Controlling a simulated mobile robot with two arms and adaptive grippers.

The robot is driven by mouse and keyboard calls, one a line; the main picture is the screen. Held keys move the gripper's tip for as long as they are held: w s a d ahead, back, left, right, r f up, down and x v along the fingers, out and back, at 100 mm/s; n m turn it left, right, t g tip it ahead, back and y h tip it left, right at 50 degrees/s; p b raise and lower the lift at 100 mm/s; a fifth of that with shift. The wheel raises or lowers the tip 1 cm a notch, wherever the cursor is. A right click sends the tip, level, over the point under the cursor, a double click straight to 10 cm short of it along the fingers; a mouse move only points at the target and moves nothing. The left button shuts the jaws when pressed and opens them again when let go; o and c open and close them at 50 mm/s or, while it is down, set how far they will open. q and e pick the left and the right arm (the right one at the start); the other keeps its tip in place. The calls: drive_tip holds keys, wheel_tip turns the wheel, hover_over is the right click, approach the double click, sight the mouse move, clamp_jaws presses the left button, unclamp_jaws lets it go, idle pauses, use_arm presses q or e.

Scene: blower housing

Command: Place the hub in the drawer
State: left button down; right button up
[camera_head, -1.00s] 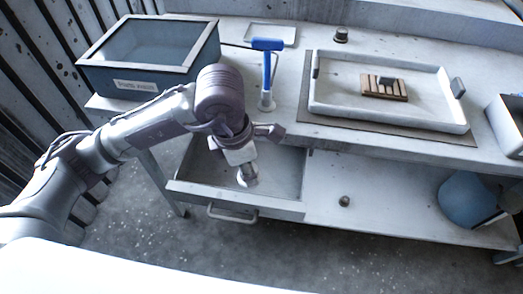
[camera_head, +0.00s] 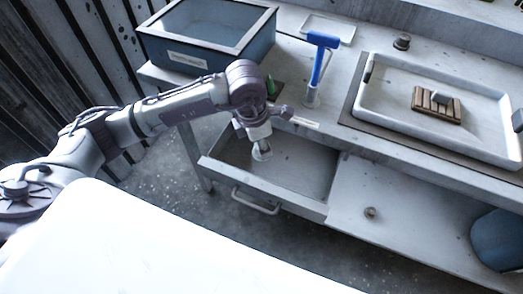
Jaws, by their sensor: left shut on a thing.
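The open drawer (camera_head: 262,191) sticks out below the bench top and looks empty inside. My left gripper (camera_head: 262,148) points down over the left part of the drawer opening. It is shut on a small pale metallic part, which looks like the hub (camera_head: 262,155); the fingers hide most of it. I cannot tell whether the part touches the drawer floor. My right gripper is not in view.
A blue-topped tool (camera_head: 318,62) stands upright behind my wrist. A blue-grey bin (camera_head: 205,45) sits on the bench at left. A white tray (camera_head: 440,135) holds a slatted wooden block (camera_head: 437,104). A small round knob-like part (camera_head: 370,212) lies on the lower shelf.

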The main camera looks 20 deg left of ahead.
sight(255, 154)
use_arm(q)
wheel_tip(255, 154, down, 4)
drive_tip(key=shift+f, duration=0.1)
drive_tip(key=shift+f+b, duration=0.45)
drive_tip(key=shift+f, duration=0.1)
drive_tip(key=c, duration=0.7)
unclamp_jaws()
drive_tip(key=shift+r, duration=0.1)
drive_tip(key=shift+r+p, duration=0.2)
drive_tip(key=shift+p, duration=0.1)
drive_tip(key=shift+r+p, duration=0.45)
drive_tip(key=shift+p, duration=0.05)
drive_tip(key=r, duration=0.4)
drive_tip(key=a+r, duration=0.1)
drive_tip(key=r, duration=0.2)
drive_tip(key=s+r+b, duration=0.1)
drive_tip(key=r, duration=0.3)
drive_tip(key=shift+s+a+r, duration=0.1)
drive_tip(key=shift+a+r, duration=0.15)
drive_tip(key=shift+r, duration=0.1)
